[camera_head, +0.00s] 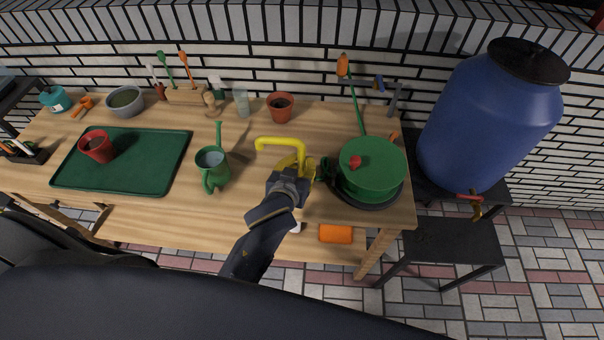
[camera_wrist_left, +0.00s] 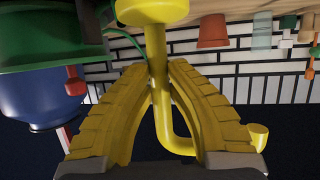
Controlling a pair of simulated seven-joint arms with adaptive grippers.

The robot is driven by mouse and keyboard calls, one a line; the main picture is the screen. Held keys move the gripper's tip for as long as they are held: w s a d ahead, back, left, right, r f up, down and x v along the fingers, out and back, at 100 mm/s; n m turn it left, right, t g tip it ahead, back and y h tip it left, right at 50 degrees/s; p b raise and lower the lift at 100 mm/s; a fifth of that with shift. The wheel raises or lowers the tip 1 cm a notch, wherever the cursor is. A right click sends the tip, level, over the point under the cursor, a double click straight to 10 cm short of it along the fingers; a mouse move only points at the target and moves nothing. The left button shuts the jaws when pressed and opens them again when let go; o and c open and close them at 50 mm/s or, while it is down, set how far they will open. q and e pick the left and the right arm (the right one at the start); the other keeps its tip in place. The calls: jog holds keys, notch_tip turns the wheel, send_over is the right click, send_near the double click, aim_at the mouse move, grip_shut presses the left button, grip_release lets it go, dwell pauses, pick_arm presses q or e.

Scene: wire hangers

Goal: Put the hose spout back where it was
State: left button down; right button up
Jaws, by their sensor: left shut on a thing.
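A yellow bent tube with a wide round end, which looks like the hose spout, shows in the head view (camera_head: 279,142). It also shows in the left wrist view (camera_wrist_left: 158,75). My left gripper (camera_head: 303,166) is shut on its stem, with the yellow fingers (camera_wrist_left: 160,88) on both sides. The spout appears raised over the right half of the table, just left of the green hose reel or drum (camera_head: 372,175). A green hose (camera_head: 357,110) runs up from the drum toward an orange nozzle (camera_head: 343,65) at a wall bracket. My right gripper is not in view.
A green watering can (camera_head: 212,166) stands left of the gripper. A terracotta pot (camera_head: 280,107) and glass (camera_head: 241,102) stand behind. A green tray (camera_head: 120,172) with a red pot (camera_head: 97,146) lies left. A blue barrel (camera_head: 490,115) stands right. An orange block (camera_head: 335,234) is near the front.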

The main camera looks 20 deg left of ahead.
aim_at(300, 174)
pick_arm(q)
jog(key=shift+f, duration=2)
jog(key=shift+f, duration=0.1)
jog(key=c, duration=1.4)
grip_release()
